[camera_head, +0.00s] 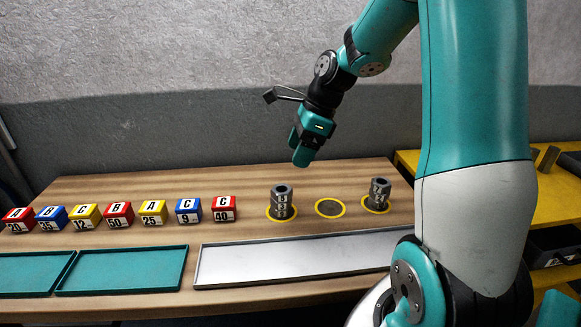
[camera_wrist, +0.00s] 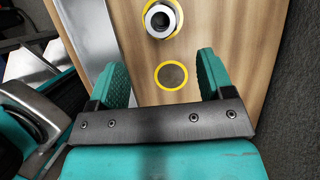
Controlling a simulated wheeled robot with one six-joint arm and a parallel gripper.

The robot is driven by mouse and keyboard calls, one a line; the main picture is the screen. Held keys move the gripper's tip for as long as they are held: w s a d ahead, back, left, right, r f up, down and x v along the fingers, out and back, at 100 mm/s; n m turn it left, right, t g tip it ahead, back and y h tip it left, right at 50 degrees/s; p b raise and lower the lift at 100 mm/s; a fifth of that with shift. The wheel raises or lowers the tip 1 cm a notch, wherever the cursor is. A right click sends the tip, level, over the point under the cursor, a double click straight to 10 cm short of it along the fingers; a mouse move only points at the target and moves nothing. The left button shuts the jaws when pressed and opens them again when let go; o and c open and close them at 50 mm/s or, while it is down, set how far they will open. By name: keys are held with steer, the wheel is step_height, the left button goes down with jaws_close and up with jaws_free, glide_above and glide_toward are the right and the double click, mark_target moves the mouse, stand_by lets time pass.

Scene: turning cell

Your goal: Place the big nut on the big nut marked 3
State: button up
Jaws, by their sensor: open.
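A left stack of grey steel nuts (camera_head: 281,205) stands upright in a yellow ring on the wooden table. A right stack of grey nuts (camera_head: 376,195) stands in another yellow ring. Both carry small white digits that I cannot read surely. Between them lies an empty yellow ring (camera_head: 330,208), also in the wrist view (camera_wrist: 172,77) between my fingers. One nut's round top with its hole (camera_wrist: 160,20) shows above it there, apparently the left stack. My gripper (camera_head: 301,160) is open and empty, pointing down, well above the table. The right stack is not visible in the wrist view.
A long bare metal tray (camera_head: 290,260) lies in front of the stacks. Teal trays (camera_head: 125,270) lie to its left. Several coloured, lettered blocks (camera_head: 151,212) stand in a row left of the stacks. The grey wall (camera_head: 180,130) rises behind the table.

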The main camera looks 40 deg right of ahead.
steer(key=s+a+r+n, duration=0.3)
steer(key=a+r+n, duration=0.1)
steer(key=a+n, duration=0.55)
steer(key=s+a+n+g, duration=0.2)
steer(key=s+a+n, duration=1.4)
steer(key=n, duration=0.6)
steer(key=shift+s+a+r+g, duration=0.25)
steer(key=shift+s+r+g, duration=0.1)
steer(key=shift+s, duration=0.1)
steer(key=shift+s, duration=0.1)
